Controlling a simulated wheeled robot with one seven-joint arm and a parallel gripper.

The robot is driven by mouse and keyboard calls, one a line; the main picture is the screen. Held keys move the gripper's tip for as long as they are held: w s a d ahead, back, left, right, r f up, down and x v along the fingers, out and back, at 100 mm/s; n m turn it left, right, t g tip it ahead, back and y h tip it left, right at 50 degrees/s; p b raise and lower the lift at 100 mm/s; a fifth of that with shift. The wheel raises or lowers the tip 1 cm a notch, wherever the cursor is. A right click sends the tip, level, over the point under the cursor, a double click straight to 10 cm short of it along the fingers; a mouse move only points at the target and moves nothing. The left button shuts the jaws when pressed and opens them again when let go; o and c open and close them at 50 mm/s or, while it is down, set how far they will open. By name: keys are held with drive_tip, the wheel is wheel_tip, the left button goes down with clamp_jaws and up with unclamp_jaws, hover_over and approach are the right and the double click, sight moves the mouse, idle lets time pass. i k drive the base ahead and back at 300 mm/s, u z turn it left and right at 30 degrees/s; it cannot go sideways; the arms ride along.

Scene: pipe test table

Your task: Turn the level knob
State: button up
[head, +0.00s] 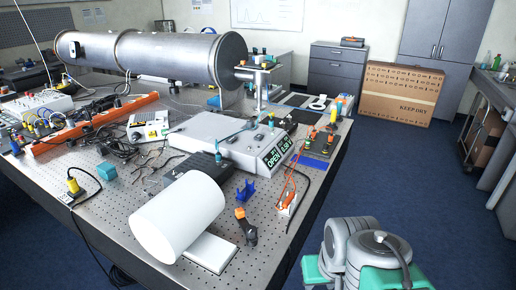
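A light grey control box (213,137) lies on the perforated metal table (110,220), near the middle of the picture. Its sloped right face has a dark display (278,153) with green text that reads "OPEN" and small digits. Small knob-like parts show on and around its top, but they are too small to tell which is the level knob. My gripper is not in view. Grey and teal parts of my own arm show at the lower right, apart from the table.
A large metal pipe (165,55) spans the back of the table. A white cylinder (178,217) and an orange-black tool (245,226) lie in front of the box. Cables clutter the left. A cardboard box (401,93) stands beyond.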

sight(250, 124)
drive_tip(key=z, duration=0.45)
drive_tip(key=k, duration=1.05)
drive_tip(key=z, duration=0.8)
drive_tip(key=i, duration=2.5)
drive_tip(key=u, duration=1.05)
drive_tip(key=i, duration=1)
drive_tip(key=u, duration=1.1)
